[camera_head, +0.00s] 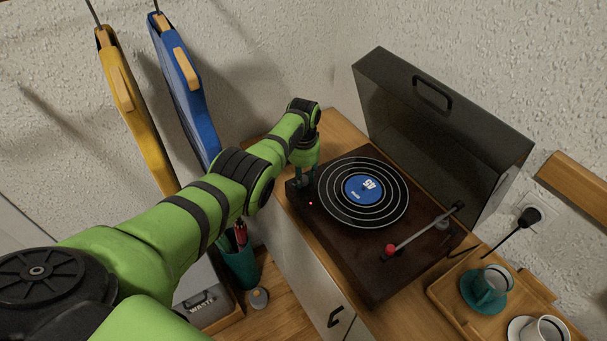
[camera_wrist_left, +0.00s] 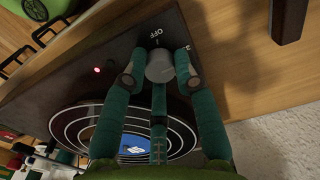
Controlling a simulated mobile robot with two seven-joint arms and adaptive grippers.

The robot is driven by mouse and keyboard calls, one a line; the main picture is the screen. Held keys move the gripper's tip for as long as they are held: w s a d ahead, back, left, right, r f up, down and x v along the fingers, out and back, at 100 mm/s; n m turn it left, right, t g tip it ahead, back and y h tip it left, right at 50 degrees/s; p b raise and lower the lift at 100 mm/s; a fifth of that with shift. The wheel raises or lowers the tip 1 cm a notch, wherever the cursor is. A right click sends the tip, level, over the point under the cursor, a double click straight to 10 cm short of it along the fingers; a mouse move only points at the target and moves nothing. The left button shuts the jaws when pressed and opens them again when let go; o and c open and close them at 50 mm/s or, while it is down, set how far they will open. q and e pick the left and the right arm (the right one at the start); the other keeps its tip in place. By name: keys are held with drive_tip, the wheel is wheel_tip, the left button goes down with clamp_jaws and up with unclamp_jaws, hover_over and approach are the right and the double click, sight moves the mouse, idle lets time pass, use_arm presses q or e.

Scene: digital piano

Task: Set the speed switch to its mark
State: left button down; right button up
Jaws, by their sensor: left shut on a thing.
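The speed switch is a grey round knob (camera_wrist_left: 160,64) on the corner of the dark turntable (camera_head: 350,259). In the left wrist view, an "OFF" label (camera_wrist_left: 156,33) with a short tick lies just beyond the knob. Another label at its right is partly hidden by a finger. My left gripper (camera_wrist_left: 159,80) has its green fingers closed around the knob. In the head view my left gripper (camera_head: 304,180) is over the turntable's left corner and hides the knob. My right gripper is not in view.
The record (camera_head: 333,194) with a blue label lies on the platter, and the tonearm (camera_head: 425,231) rests at the right. The dark lid (camera_head: 440,130) stands open behind. A red light (camera_head: 311,203) glows near the knob. A wooden tray (camera_head: 450,302) with cups is at the right.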

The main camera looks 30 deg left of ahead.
use_arm(q)
drive_tip(key=n, duration=0.6)
drive_tip(key=shift+n, duration=0.3)
drive_tip(key=n, duration=0.6)
drive_tip(key=shift+s+n+p, duration=0.1)
drive_tip(key=shift+n+p, duration=0.2)
drive_tip(key=c, duration=1)
unclamp_jaws()
drive_tip(key=shift+o, duration=0.2)
drive_tip(key=shift+r, duration=0.1)
